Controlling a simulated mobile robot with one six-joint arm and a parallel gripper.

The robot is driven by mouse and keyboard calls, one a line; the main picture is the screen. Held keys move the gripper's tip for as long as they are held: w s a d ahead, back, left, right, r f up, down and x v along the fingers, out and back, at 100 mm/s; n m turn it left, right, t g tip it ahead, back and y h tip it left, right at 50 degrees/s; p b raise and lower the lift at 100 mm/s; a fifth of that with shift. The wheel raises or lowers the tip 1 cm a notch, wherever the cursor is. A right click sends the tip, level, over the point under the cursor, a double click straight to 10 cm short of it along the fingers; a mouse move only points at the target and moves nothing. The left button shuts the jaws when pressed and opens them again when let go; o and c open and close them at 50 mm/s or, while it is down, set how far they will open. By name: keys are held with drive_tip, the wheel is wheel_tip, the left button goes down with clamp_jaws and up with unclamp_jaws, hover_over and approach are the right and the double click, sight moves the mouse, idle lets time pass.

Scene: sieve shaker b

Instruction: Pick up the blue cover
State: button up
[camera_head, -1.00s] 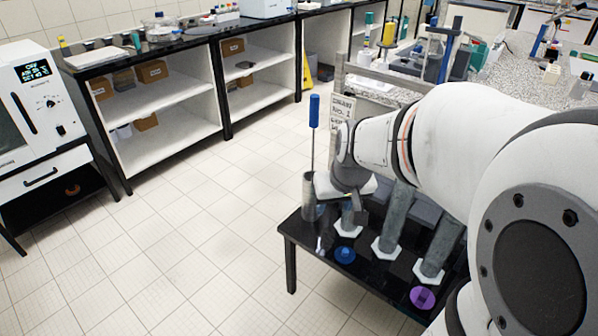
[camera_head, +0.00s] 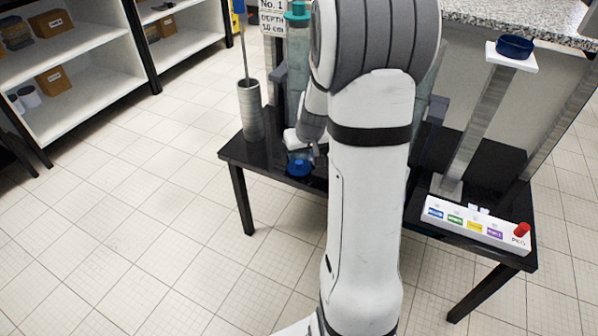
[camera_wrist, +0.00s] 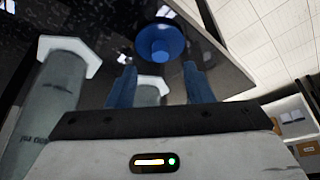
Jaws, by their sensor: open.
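The blue cover (camera_head: 299,168) is a small round blue disc with a raised knob. It lies on the black table (camera_head: 236,152) near its front left edge in the head view. In the wrist view the blue cover (camera_wrist: 160,41) shows just beyond my gripper (camera_wrist: 160,82), roughly centred between its two blue fingers. In the head view my arm hides much of the table, and my gripper (camera_head: 312,150) is partly hidden just above and beside the cover.
A grey cylinder holding a blue-handled rod (camera_head: 250,110) stands left of the cover. A teal-capped column (camera_head: 297,50) stands behind it. A button panel (camera_head: 478,222) with a red knob lies on the right. In the wrist view, grey columns with white hexagonal bases (camera_wrist: 48,95) stand close.

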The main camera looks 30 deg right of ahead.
sight(299, 162)
drive_tip(key=b+x, duration=0.2)
drive_tip(key=x, duration=0.4)
drive_tip(key=shift+w, duration=0.2)
drive_tip(key=shift+r, duration=0.1)
drive_tip(key=shift+c, duration=0.5)
clamp_jaws()
